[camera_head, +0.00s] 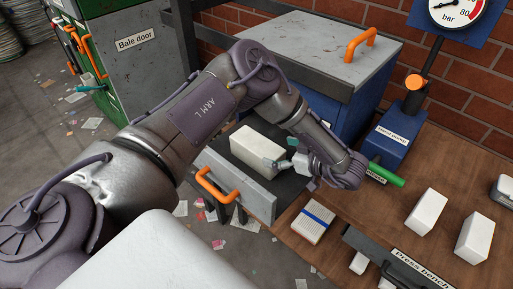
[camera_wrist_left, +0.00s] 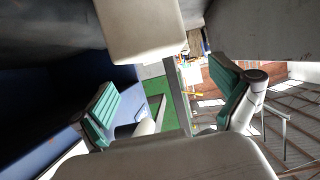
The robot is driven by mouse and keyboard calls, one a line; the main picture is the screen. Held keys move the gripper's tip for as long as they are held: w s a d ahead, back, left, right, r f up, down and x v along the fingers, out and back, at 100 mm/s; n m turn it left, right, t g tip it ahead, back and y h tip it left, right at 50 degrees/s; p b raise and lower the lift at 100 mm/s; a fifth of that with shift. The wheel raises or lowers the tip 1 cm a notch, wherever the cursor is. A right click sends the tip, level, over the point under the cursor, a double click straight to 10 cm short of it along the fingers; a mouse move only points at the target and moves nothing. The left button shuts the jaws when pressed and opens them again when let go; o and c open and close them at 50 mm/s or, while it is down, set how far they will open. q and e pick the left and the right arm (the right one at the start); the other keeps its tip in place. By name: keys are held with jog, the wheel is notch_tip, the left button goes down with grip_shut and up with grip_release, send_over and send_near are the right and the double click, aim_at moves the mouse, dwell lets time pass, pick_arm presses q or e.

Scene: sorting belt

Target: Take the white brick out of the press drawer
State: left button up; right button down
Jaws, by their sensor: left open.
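The white brick (camera_head: 257,152) lies in the open press drawer (camera_head: 238,190), whose front panel carries an orange handle (camera_head: 217,187). My left gripper (camera_head: 290,170) is just right of the brick's right end, open, with its teal fingertips apart. One fingertip appears very close to the brick; I cannot tell whether it touches. In the left wrist view the open fingers (camera_wrist_left: 160,104) have nothing clearly between them. A pale block, apparently the brick (camera_wrist_left: 142,30), fills the top of that view. My right gripper is not in view.
The blue press housing (camera_head: 335,105) with a grey top and orange handle stands behind the drawer. On the wooden bench (camera_head: 385,225) are two white blocks (camera_head: 427,212) (camera_head: 474,237), a blue-and-white box (camera_head: 313,222) and a green-handled lever (camera_head: 386,175) near my left wrist.

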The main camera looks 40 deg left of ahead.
aim_at(264, 147)
pick_arm(q)
jog(key=shift+a+f, duration=0.2)
jog(key=shift+a, duration=0.3)
jog(key=shift+w+a+f+p, duration=0.1)
jog(key=shift+a+f+p, duration=0.15)
jog(key=shift+a, duration=0.25)
jog(key=p+x, duration=0.1)
jog(key=x, duration=0.2)
jog(key=shift+w+a+f, duration=0.2)
jog(key=shift+a+f, duration=0.25)
jog(key=shift+a, duration=0.05)
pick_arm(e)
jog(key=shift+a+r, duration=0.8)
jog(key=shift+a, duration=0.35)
pick_arm(q)
jog(key=shift+c, duration=0.2)
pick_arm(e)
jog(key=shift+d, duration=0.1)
pick_arm(q)
jog(key=shift+d, duration=0.1)
jog(key=shift+c, duration=1.2)
jog(key=shift+r, duration=0.1)
jog(key=c, duration=1.1)
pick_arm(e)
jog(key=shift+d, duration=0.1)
